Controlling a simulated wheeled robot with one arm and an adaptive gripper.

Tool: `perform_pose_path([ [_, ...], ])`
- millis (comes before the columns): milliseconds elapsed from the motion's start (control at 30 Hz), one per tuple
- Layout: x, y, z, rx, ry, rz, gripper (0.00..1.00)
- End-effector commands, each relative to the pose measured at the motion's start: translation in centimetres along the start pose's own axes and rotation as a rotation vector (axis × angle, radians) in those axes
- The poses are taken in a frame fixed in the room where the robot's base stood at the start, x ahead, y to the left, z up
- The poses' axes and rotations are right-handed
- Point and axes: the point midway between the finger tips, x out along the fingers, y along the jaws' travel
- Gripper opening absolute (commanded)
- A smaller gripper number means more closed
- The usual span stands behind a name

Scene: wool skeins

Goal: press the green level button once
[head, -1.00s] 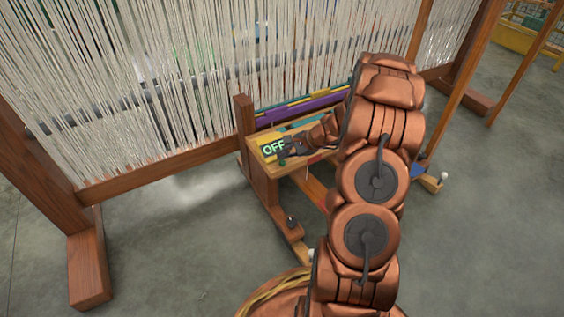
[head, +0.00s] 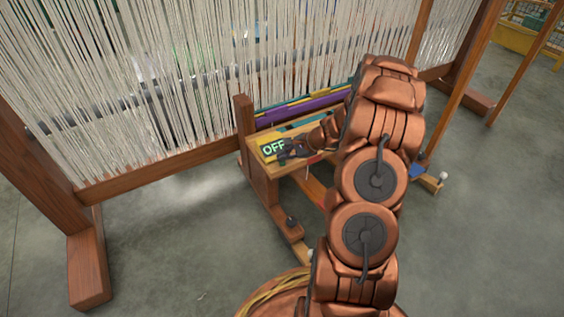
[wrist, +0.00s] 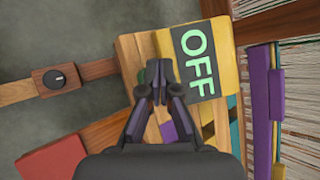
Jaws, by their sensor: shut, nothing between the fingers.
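My gripper (wrist: 155,82) is shut with nothing between its fingers, its tips pointing down at the small wooden bench. In the head view my gripper (head: 286,152) is beside the display. A bit of the green button (wrist: 166,66) shows around the fingertips in the wrist view. The fingertips cover most of it, and I cannot tell whether they touch it. A dark display (head: 273,149) with green letters reads OFF. In the wrist view the display (wrist: 198,62) lies right of the fingertips on a yellow panel (wrist: 221,50).
A large wooden loom frame (head: 160,165) with hanging white threads (head: 130,80) stands behind the bench. Purple and yellow pieces (head: 305,108) lie at the bench's back. A dark knob (wrist: 59,78) sits on a wooden bar. A red block (wrist: 52,162) is at lower left. The floor at left is clear.

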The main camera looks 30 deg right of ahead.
Motion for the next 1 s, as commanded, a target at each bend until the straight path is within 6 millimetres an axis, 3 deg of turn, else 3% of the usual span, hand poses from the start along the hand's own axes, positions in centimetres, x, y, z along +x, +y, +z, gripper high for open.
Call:
perform_pose_path([
  [1000, 0.63, 0.47, -0.45, 0.0, 0.0, 0.001, 0.0],
])
